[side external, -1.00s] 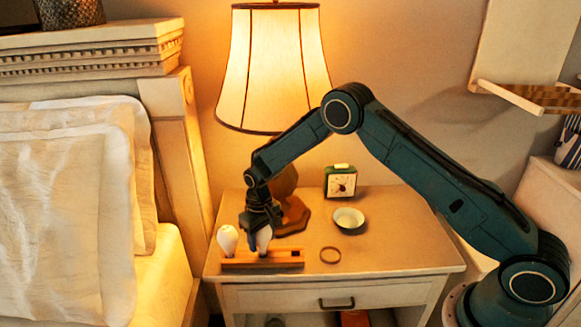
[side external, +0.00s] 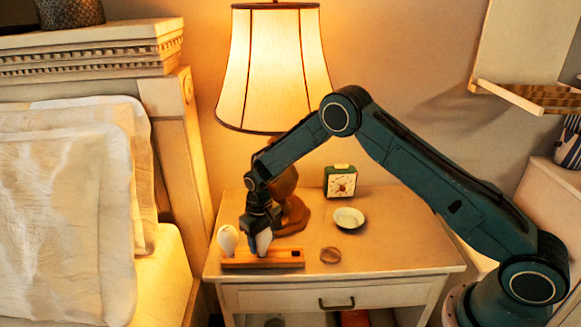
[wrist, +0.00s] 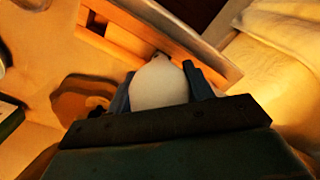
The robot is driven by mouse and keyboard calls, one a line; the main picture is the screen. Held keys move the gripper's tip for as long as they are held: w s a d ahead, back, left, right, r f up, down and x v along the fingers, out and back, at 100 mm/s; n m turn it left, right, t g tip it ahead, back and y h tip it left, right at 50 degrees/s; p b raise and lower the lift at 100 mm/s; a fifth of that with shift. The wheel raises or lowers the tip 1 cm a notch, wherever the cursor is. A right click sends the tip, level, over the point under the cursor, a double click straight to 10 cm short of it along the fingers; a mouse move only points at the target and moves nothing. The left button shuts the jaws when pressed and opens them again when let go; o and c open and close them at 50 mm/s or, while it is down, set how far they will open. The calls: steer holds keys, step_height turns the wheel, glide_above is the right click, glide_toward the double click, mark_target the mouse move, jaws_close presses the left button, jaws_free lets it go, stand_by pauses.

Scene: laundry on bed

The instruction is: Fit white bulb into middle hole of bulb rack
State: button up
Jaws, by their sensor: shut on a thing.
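The bulb rack (side external: 287,260) is a low wooden bar near the front left of the nightstand. One white bulb (side external: 228,239) stands upright at its left end. My gripper (side external: 262,229) is over the middle of the rack, shut on a second white bulb (side external: 264,243). This bulb's lower end is at the rack's middle, but I cannot tell how deep it sits. In the wrist view, the held bulb (wrist: 160,84) is between my fingers, and the rack (wrist: 125,37) runs behind it with an empty hole showing. The middle hole is hidden by the bulb.
A lamp (side external: 275,65) with a wooden base stands close behind my gripper. A green clock (side external: 340,181), a white bowl (side external: 348,218) and a small round thing (side external: 330,255) are to the right. The nightstand's right front is clear. The bed (side external: 75,215) is at left.

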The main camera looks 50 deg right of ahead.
steer(key=shift+f, duration=0.2)
steer(key=o, duration=1.1)
steer(key=shift+c, duration=0.2)
steer(key=shift+r, duration=0.15)
step_height(320, 180, up, 13)
steer(key=shift+f, duration=0.1)
steer(key=shift+r, duration=0.4)
